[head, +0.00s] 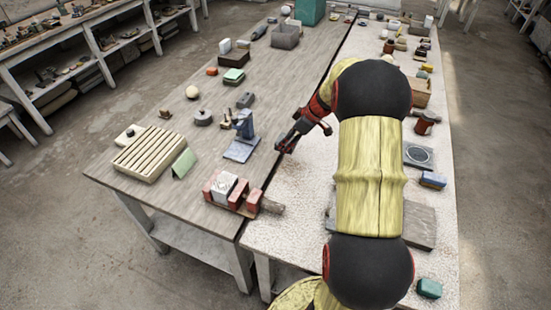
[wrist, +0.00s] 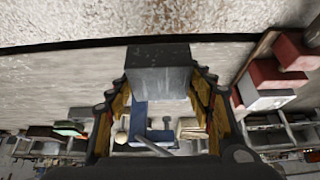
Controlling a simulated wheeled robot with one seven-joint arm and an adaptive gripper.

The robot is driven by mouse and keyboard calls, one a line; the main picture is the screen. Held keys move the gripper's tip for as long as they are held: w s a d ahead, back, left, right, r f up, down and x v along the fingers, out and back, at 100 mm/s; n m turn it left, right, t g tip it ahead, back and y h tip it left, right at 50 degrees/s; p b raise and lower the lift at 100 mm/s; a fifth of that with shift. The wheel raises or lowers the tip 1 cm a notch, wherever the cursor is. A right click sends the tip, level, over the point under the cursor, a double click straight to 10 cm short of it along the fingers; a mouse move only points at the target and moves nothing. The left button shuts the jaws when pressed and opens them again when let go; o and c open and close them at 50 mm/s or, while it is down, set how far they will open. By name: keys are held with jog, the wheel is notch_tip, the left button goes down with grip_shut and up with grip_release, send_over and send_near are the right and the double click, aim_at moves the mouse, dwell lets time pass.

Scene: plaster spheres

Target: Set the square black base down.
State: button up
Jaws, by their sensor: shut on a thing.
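The square black base (wrist: 158,68) shows in the wrist view as a dark grey-black block between my two fingers. My gripper (wrist: 160,90) is shut on it. In the head view my gripper (head: 284,146) is near the seam between the wooden table (head: 215,120) and the pale speckled table (head: 300,190). The base is too small and dark there to tell apart from the fingers. I cannot tell whether it touches a surface.
A blue-grey stand (head: 242,138) is left of my gripper. A red vise with a white block (head: 228,190) is at the wooden table's near edge. A slatted tray (head: 150,152) lies farther left. Grey slabs (head: 420,228) and small objects line the pale table's right side.

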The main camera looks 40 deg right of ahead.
jog(key=b, duration=0.1)
send_over(271, 161)
jog(key=s+d, duration=0.1)
jog(key=s, duration=0.1)
notch_tip(271, 161, down, 5)
jog(key=shift+w+d+f+b, duration=0.15)
jog(key=shift+f+b, duration=0.35)
jog(key=shift+f, duration=0.25)
jog(key=shift+w+a+f+b, duration=0.15)
jog(key=shift+f+b, duration=0.3)
jog(key=shift+f, duration=0.25)
jog(key=shift+d+f+b, duration=0.1)
jog(key=shift+f+b, duration=0.1)
jog(key=shift+b, duration=0.1)
jog(key=o, duration=1.6)
jog(key=shift+o, duration=0.2)
jog(key=shift+s+p, duration=0.1)
jog(key=shift+p, duration=0.7)
